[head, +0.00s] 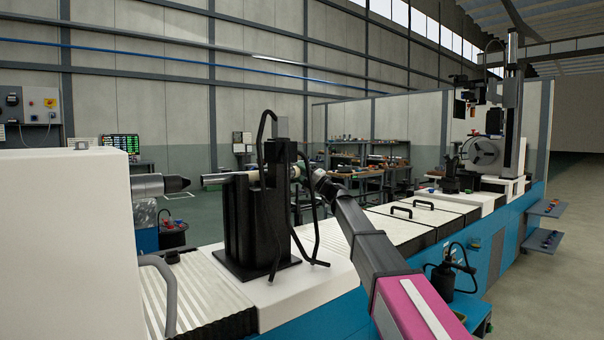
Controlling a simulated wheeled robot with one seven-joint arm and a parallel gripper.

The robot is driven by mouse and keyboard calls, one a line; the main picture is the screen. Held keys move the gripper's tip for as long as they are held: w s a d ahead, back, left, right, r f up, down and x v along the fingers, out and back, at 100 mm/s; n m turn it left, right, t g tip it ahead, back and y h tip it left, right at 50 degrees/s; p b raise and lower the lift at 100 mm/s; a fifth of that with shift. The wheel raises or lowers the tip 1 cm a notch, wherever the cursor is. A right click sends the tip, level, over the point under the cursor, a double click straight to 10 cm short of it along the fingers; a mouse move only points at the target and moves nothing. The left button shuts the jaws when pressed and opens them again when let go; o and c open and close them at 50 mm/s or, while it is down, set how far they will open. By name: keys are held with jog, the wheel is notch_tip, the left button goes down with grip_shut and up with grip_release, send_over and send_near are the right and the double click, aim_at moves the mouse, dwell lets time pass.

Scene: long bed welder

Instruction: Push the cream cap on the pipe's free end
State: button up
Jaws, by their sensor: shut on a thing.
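The grey metal pipe (217,178) lies level, held by the black upright stand (243,220) on the machine bed. Its left end shows, pointing at a dark cone-tipped centre (176,184) with a gap between them. The small cream cap (295,172) shows just right of the stand. My gripper (301,172) reaches in from the right and is shut on the cap. The fingers are small and partly hidden here. The pipe's right end is hidden by the stand, so I cannot tell whether the cap is on it.
Bent black hoses (316,235) hang close around the stand and my gripper. A white housing (68,240) fills the left. Bed covers with black handles (424,205) run right towards a chuck (483,152). Workbenches (370,160) stand behind.

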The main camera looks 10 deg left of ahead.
jog(key=shift+s+a, duration=0.4)
jog(key=shift+s, duration=0.15)
dwell(0.4)
jog(key=o, duration=1.4)
jog(key=v, duration=1)
jog(key=shift+d, duration=0.3)
jog(key=shift+s+f, duration=0.15)
